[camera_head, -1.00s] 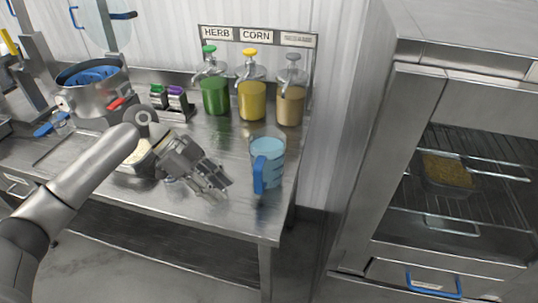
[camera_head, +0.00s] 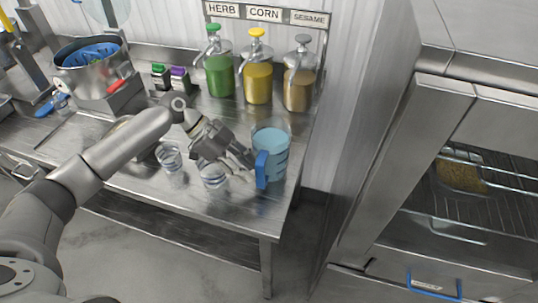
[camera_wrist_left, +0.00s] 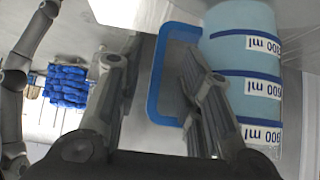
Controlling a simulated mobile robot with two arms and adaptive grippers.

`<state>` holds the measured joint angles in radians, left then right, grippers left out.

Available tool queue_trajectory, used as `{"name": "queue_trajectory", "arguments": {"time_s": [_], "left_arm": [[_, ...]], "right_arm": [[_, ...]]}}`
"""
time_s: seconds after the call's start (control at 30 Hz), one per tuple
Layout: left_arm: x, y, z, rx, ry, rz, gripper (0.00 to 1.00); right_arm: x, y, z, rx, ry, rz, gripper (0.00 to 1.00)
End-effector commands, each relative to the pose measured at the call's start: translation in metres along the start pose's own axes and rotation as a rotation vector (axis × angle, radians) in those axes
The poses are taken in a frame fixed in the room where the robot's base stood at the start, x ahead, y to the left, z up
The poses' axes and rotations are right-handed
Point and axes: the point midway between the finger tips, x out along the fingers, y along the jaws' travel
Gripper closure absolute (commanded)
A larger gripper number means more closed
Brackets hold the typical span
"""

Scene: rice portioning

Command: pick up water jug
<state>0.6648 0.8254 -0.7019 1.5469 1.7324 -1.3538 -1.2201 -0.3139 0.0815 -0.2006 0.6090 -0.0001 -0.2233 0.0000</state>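The water jug (camera_head: 273,142) is a clear pitcher of light blue water with a blue handle (camera_head: 262,170). It stands upright near the right end of the steel table. My left gripper (camera_head: 248,162) is just left of the jug, at handle height. In the left wrist view its fingers (camera_wrist_left: 160,55) are apart, with the handle's outer bar (camera_wrist_left: 155,85) between them and the right finger overlapping the handle loop. The measured jug wall (camera_wrist_left: 246,75) shows to the right. I cannot tell whether a finger touches the handle. My right gripper is not in view.
Two clear cups (camera_head: 168,158) (camera_head: 214,176) stand on the table (camera_head: 125,183) near the left gripper. Green (camera_head: 219,77), yellow (camera_head: 257,82) and tan (camera_head: 298,88) dispensers stand behind. A metal pot (camera_head: 88,68) is at the left. A steel cabinet (camera_head: 375,165) stands right of the table.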

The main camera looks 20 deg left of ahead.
Motion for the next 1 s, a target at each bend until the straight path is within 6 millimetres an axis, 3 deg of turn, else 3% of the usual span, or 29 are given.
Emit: {"name": "queue_trajectory", "arguments": {"time_s": [0.03,0.2,0.5,0.77,1.0], "left_arm": [[0.004,0.000,-0.004,-0.001,0.001,0.003,0.66],[0.026,0.000,-0.002,-0.003,0.000,0.002,0.66],[0.033,0.000,0.000,-0.001,0.000,0.000,0.66],[0.032,0.000,0.000,-0.001,0.000,0.000,0.98],[0.032,0.000,0.000,-0.001,0.000,0.000,1.00]], "right_arm": [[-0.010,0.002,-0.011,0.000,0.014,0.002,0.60],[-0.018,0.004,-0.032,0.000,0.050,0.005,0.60],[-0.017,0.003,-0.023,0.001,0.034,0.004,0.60],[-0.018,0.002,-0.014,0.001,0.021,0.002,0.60],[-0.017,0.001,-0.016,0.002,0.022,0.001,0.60]]}}
